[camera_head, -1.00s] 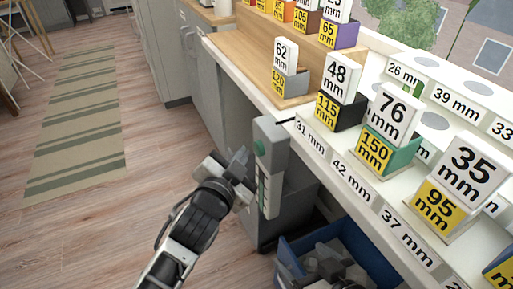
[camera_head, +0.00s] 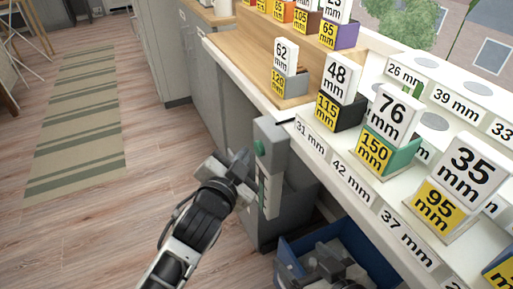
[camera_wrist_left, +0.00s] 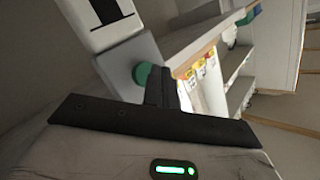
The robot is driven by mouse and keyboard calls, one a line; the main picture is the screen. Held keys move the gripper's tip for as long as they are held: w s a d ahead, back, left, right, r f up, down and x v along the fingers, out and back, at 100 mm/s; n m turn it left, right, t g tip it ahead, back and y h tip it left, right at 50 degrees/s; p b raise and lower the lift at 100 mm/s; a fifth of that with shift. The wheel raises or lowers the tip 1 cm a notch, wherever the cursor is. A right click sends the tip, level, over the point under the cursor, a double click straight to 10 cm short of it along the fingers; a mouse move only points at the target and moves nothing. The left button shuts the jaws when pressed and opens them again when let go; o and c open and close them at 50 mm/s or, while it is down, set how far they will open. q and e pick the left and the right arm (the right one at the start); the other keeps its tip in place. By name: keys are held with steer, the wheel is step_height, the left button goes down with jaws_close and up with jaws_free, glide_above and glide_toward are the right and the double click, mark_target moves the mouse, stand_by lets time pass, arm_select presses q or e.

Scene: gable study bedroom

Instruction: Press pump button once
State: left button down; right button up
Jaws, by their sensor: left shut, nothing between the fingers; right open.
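The pump is a grey box (camera_head: 271,140) on the front edge of the bench, with a round green button (camera_head: 259,147) on its left face. My left gripper (camera_head: 243,158) is shut and empty, just left of the button in the head view. In the left wrist view the green button (camera_wrist_left: 142,73) sits right beside the dark fingertips (camera_wrist_left: 160,82). I cannot tell whether they touch it.
The blue bin (camera_head: 290,262) holds grey pieces under the bench. The white bench edge (camera_head: 340,178) carries several labelled blocks, such as the 48 mm block (camera_head: 341,78). A grey cabinet (camera_head: 290,215) stands below. The wooden floor at left is free, with a striped rug (camera_head: 80,130).

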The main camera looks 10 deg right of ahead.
arm_select(q)
steer(key=shift+w+d, duration=0.1)
steer(key=shift+d, duration=0.1)
steer(key=shift+w+d, duration=0.15)
steer(key=shift+d, duration=0.4)
stand_by(0.7)
steer(key=shift+a+r, duration=0.1)
steer(key=shift+a, duration=0.1)
steer(key=shift+s+a+p, duration=0.3)
steer(key=shift+a+p, duration=0.4)
steer(key=shift+a, duration=0.05)
steer(key=a+p, duration=0.1)
steer(key=s+a, duration=0.1)
steer(key=a, duration=0.1)
steer(key=a+p, duration=0.1)
steer(key=shift+s+a+p, duration=0.3)
steer(key=shift+a, duration=0.05)
